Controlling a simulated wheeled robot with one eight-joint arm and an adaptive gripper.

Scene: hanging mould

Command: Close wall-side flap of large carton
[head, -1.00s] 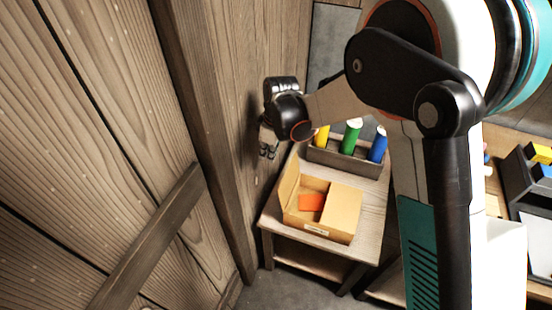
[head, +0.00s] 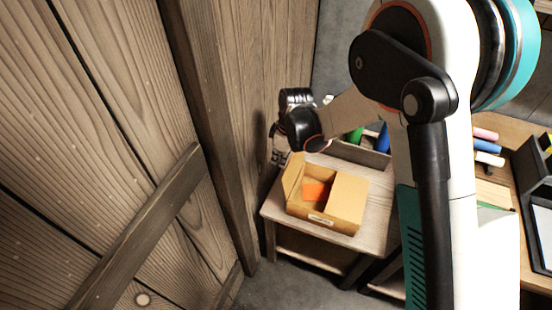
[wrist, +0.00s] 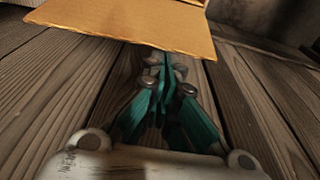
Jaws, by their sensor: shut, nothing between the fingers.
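The large carton (head: 324,224) is a tan open box with an orange item (head: 316,191) inside, standing on a small wooden table. Its wall-side flap (head: 293,176) stands up, tilted outward, at the left. The right-hand flap (head: 349,196) lies over the right part of the opening. My gripper (head: 277,161) is shut and empty, between the wooden wall and the upper end of the wall-side flap. In the wrist view the teal fingers (wrist: 165,62) are together, with their tips at the edge of a tan cardboard panel (wrist: 130,24). I cannot tell whether they touch it.
The plank wall (head: 222,60) is close to my gripper's left. A grey holder (head: 357,153) with green and blue cylinders stands behind the carton on the table (head: 378,207). A desk with markers (head: 486,146) and a dark tray is at the right.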

